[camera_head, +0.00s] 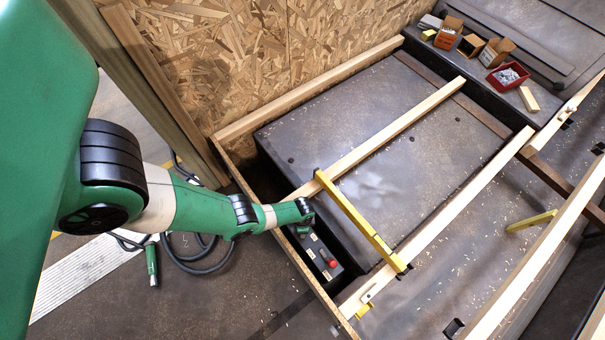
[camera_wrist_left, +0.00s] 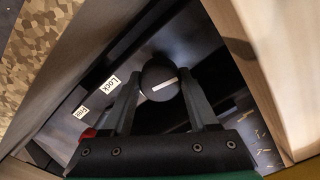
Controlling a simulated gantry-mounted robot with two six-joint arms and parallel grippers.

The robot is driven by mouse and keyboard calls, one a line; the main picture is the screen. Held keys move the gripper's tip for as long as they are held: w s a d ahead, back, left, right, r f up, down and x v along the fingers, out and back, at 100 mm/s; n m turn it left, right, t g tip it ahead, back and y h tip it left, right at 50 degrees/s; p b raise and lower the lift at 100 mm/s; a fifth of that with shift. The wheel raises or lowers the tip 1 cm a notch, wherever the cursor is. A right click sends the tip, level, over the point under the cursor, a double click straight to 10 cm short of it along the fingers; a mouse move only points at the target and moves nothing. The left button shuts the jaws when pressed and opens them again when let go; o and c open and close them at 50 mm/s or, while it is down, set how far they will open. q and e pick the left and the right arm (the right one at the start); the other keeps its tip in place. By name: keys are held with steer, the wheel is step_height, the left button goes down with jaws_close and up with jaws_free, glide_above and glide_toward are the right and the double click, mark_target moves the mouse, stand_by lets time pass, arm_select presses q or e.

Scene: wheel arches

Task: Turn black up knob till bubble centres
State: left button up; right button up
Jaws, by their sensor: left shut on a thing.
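The black round knob (camera_wrist_left: 157,74) with a white pointer line shows in the left wrist view. My left gripper (camera_wrist_left: 160,92) is shut on it, one finger on each side. The pointer line lies tilted a little off level in that view. In the head view my left gripper (camera_head: 304,213) is at the far end of the dark control box (camera_head: 318,250) and hides the knob. A yellow spirit level (camera_head: 358,218) lies across two timber rails; its bubble is too small to make out. My right gripper is not in view.
A red button (camera_head: 331,263) sits on the near part of the control box. Timber rails (camera_head: 440,215) cross the dark table. Small boxes and a red tray (camera_head: 507,86) stand at the back right.

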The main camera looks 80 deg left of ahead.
arm_select(q)
steer(key=m, duration=1.4)
steer(key=shift+m, duration=0.3)
steer(key=m, duration=0.3)
steer(key=shift+m, duration=0.3)
steer(key=m, duration=0.3)
steer(key=shift+m, duration=0.3)
steer(key=m, duration=0.7)
